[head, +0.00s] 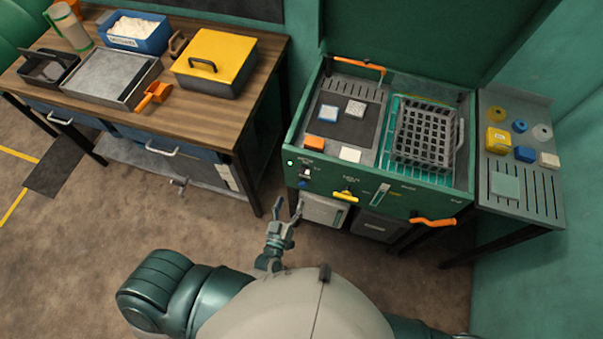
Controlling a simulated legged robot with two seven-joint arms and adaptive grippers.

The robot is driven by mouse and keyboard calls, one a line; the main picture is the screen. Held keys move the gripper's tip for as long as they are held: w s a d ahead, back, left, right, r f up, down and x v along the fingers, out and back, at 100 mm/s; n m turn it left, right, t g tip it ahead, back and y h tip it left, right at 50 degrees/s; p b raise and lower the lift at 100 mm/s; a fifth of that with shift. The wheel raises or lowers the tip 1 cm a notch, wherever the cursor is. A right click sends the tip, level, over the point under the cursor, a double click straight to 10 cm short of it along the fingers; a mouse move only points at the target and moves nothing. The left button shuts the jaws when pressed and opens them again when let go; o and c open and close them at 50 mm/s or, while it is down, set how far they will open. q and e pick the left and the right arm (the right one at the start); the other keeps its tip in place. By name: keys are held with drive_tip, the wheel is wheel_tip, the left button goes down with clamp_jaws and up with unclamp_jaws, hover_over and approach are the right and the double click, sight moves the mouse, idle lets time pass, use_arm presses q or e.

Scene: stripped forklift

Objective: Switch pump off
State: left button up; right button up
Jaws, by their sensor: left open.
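The green machine (405,202) with an open lid stands right of centre. Its front panel carries a small black-and-white switch (305,172), a blue knob (303,184), a yellow handle (345,195) and a slider-like control (381,194). The panel labels are too small to read, so I cannot tell which control belongs to the pump. My left gripper (287,206) is open and empty, just below and left of the panel's left end, apart from the controls. My right gripper is out of view.
A side shelf (513,187) bears small blocks. A wooden workbench (262,85) at the left holds a yellow-lidded box (215,60) and trays. The floor between is clear.

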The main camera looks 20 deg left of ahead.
sight(302, 173)
use_arm(q)
drive_tip(key=w, duration=0.8)
drive_tip(key=w+d, duration=0.1)
drive_tip(key=w, duration=0.3)
drive_tip(key=shift+a, duration=0.15)
drive_tip(key=shift+c, duration=1.4)
drive_tip(key=shift+s+d, duration=0.1)
drive_tip(key=shift+d, duration=0.2)
drive_tip(key=c, duration=0.9)
drive_tip(key=shift+o, duration=0.2)
